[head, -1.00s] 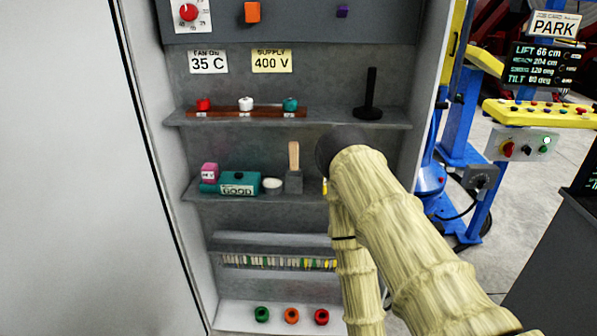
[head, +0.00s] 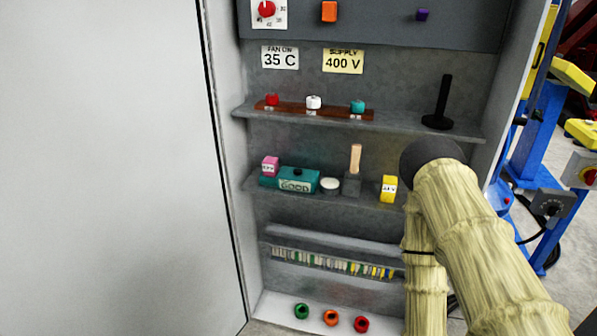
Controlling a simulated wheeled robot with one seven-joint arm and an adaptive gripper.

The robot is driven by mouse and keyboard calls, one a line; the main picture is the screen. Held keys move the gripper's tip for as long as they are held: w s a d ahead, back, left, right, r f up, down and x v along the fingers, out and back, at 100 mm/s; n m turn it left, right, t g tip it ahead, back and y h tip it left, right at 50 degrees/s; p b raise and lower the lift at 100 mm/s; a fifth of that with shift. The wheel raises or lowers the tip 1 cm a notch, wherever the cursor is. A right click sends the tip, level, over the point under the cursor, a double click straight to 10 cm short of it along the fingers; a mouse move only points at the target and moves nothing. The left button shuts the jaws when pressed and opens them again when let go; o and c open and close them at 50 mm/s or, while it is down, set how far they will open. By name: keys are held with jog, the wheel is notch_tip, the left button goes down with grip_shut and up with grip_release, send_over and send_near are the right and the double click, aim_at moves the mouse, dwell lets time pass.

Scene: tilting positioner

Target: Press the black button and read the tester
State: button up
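The tester (head: 299,181) is a teal box on the cabinet's middle shelf, and the label or display on its front reads GOOD. A small dark spot on its top (head: 297,172) looks like the black button. My arm (head: 480,235), with pale ribbed links and a dark rounded joint, reaches up at the right, in front of the cabinet's right side. My gripper cannot be made out; no fingers show. The arm's visible part is well to the right of the tester.
A pink block (head: 270,166), a white round piece (head: 330,186), a wooden-handled tool (head: 355,165) and a yellow block (head: 388,189) share the shelf (head: 300,203). A black stand (head: 441,105) and colored knobs sit above. A blue machine (head: 530,175) stands at right.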

grip_shut()
dwell(1.3)
